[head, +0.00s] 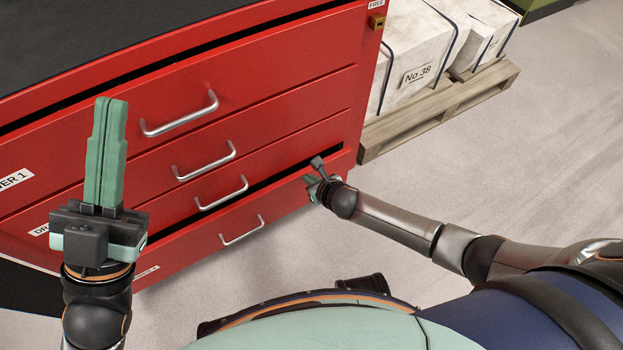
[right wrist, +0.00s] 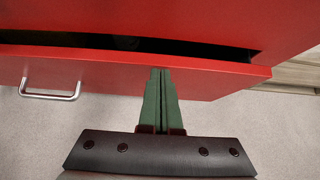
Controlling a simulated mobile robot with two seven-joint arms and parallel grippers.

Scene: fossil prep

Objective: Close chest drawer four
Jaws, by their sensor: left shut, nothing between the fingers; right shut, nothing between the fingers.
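The red tool chest (head: 330,100) has a stack of drawers with metal bar handles. The bottom drawer, drawer four (head: 290,205), stands slightly out, with a dark gap above its front panel; its handle (head: 242,230) is at the panel's middle. In the right wrist view the drawer front (right wrist: 110,70) and the gap show closely. My right gripper (head: 310,182) is shut and empty at the right part of that front; its fingertips (right wrist: 160,72) overlap the panel, but contact is unclear. My left gripper (head: 112,102) is shut, empty and raised in front of the chest's left part.
Pale crated blocks marked No 38 (head: 420,50) stand on a wooden pallet (head: 440,110) right of the chest. A dark gap also runs above the top drawer (head: 120,110).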

